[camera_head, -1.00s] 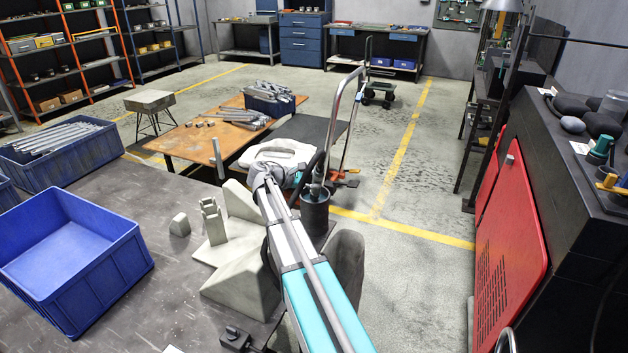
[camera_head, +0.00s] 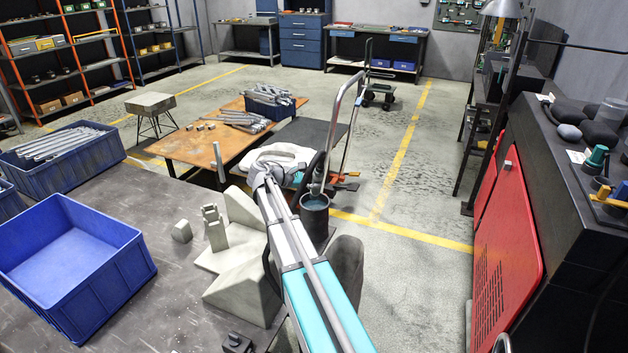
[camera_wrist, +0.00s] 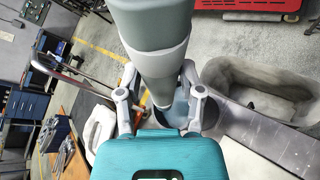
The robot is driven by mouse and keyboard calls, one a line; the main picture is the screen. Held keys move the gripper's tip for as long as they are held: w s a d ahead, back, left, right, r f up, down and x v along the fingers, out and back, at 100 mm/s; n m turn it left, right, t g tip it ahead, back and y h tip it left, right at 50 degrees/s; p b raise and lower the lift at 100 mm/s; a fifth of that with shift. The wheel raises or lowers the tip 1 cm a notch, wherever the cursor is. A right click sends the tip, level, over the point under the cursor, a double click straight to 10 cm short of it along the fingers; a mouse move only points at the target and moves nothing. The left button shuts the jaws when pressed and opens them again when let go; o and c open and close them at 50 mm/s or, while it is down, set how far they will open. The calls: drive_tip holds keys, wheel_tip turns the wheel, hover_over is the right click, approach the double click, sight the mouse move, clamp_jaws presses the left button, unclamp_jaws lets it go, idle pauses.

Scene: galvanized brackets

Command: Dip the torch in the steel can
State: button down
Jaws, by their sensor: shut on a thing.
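The steel can (camera_head: 314,218) is dark grey and upright, just past my forearm in the head view, with a pale bluish inside. My gripper (camera_wrist: 163,112) is shut on the torch (camera_wrist: 152,48), a thick grey-green cylinder with a lighter collar and a narrower lower end between the fingers. A bluish patch behind that end seems to be the can (camera_wrist: 181,110). In the head view my gripper (camera_head: 308,182) is small and partly hidden, at the can's mouth. I cannot tell whether the torch's tip is below the rim.
A blue bin (camera_head: 75,262) and grey blocks (camera_head: 240,260) stand on the dark table to the left. A hand truck's tube frame (camera_head: 358,92) rises beyond the can. A red panel (camera_head: 508,240) fronts the bench on the right. Floor is free between.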

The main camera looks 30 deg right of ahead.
drive_tip(key=shift+r+p, duration=1.5)
drive_tip(key=shift+r, duration=0.3)
